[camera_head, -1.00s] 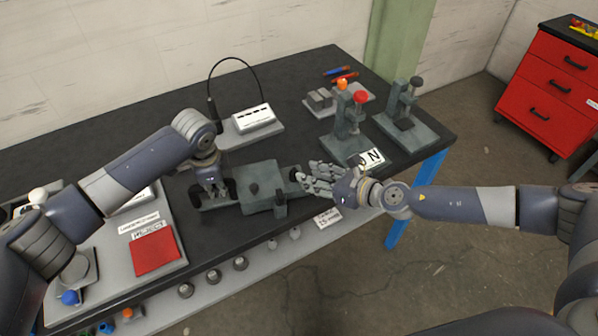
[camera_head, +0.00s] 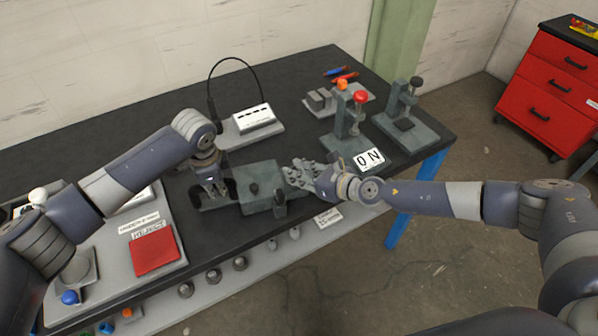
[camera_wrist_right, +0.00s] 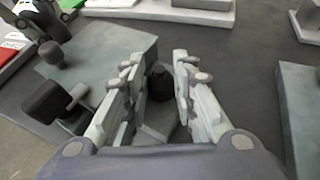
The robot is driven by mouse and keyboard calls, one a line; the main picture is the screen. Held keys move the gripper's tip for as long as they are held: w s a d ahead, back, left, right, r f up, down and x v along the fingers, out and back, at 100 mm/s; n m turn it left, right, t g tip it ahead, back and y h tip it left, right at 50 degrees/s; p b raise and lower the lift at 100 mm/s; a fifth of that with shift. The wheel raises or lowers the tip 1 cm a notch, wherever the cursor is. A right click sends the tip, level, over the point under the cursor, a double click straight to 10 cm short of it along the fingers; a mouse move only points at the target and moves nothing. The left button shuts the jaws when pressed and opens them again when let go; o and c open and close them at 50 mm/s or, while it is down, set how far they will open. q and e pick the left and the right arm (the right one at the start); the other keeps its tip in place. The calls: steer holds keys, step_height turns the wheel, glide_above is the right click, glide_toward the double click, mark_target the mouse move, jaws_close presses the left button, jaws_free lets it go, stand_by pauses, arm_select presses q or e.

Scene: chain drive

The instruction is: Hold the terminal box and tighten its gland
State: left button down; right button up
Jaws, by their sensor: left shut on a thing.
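The terminal box appears to be the grey-green body (camera_head: 262,174) near the table's front edge, with a dark knob on top; it also shows in the right wrist view (camera_wrist_right: 115,58). My left gripper (camera_head: 215,192) is shut at its left end, where the gripped part is mostly hidden. My right gripper (camera_head: 298,174) is at the box's right side with its fingers apart. In the right wrist view, a dark cylindrical piece, apparently the gland (camera_wrist_right: 159,84), stands between the open fingers (camera_wrist_right: 158,75). I see gaps beside it. The right hand hides it in the head view.
A black clamp (camera_wrist_right: 45,100) stands close left of the right fingers. A press stand with a red knob (camera_head: 361,97) and an ON label (camera_head: 369,160) are to the right. A red reject mat (camera_head: 155,250) lies left.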

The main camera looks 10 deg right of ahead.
steer(key=shift+a+r, duration=0.15)
steer(key=shift+r, duration=0.05)
steer(key=shift+m+t+h, duration=0.3)
steer(key=shift+m+t, duration=0.1)
steer(key=shift+s+a+f+m+t+h, duration=0.1)
steer(key=shift+m+t+h, duration=0.25)
steer(key=shift+m+h, duration=0.5)
steer(key=shift+a+m+t+h, duration=0.1)
steer(key=shift+m+t+h, duration=0.25)
steer(key=shift+m+h, duration=0.45)
steer(key=shift+m+t+h, duration=0.3)
steer(key=shift+m+h, duration=0.75)
steer(key=shift+h, duration=0.2)
steer(key=o, duration=0.8)
steer(key=shift+s+f, duration=0.1)
